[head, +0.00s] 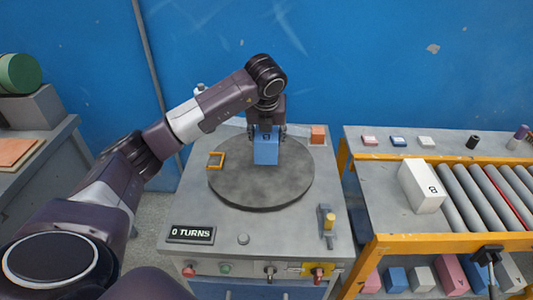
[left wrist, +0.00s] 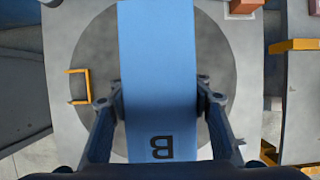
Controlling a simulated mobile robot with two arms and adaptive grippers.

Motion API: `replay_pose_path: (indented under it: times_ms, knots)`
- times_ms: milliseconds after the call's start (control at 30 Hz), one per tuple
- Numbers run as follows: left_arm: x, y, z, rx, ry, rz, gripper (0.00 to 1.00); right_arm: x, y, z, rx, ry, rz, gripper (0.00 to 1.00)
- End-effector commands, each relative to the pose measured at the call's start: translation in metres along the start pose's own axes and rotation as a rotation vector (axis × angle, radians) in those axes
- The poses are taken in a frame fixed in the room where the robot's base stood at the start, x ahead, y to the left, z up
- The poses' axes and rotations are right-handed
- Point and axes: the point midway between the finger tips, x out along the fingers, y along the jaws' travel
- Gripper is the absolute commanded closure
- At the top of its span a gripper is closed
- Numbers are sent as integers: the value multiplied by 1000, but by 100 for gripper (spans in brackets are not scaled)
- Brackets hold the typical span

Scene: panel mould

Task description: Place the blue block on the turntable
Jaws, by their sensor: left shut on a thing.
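The blue block (head: 266,151) is upright between the fingers of my left gripper (head: 267,132), over the back half of the round grey turntable (head: 255,190). In the left wrist view the block (left wrist: 160,70) fills the middle, with a letter B near its lower end, and the fingers (left wrist: 160,103) press on its two sides. The turntable (left wrist: 220,50) shows around it. I cannot tell whether the block's bottom touches the disc. My right gripper is not in view.
A yellow square frame (head: 215,160) sits at the turntable's left edge. An orange block (head: 318,134) stands behind right. A "0 TURNS" display (head: 191,234) and a yellow-topped lever (head: 328,222) are in front. A white block (head: 422,187) stands by the rollers at right.

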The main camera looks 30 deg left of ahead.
Motion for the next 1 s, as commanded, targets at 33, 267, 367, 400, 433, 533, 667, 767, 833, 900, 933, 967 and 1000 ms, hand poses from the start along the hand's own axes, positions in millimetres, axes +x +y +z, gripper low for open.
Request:
replay_pose_path:
  times_ms: [33, 267, 367, 400, 433, 533, 667, 767, 833, 900, 933, 967, 1000]
  knots:
    - [6, 0, -2, -1, -2, -1, 100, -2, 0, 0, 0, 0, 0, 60]
    - [21, 0, -7, -3, -4, -2, 100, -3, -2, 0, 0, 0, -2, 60]
    - [29, 0, -11, -2, -3, -1, 100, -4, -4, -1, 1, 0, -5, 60]
    - [34, 0, -14, -2, -2, 0, 100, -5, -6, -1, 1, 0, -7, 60]
    - [38, 0, -15, -2, -2, 0, 100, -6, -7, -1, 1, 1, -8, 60]
    - [52, 0, -21, -2, -2, -1, 100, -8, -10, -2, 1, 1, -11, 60]
    - [58, 0, -23, -3, -5, -2, 100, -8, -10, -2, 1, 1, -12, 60]
    - [58, 0, -22, -3, -6, -2, 100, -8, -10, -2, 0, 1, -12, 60]
    - [58, 0, -22, -2, -5, -2, 100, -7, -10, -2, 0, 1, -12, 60]
    - [60, 0, -23, -2, -5, -2, 100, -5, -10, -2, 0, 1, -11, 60]
    - [61, 0, -24, -2, -5, -2, 100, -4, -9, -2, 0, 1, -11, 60]
    - [62, 0, -24, -2, -5, -2, 100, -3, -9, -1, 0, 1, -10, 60]
    - [62, 0, -25, -1, -2, 0, 50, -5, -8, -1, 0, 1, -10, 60]
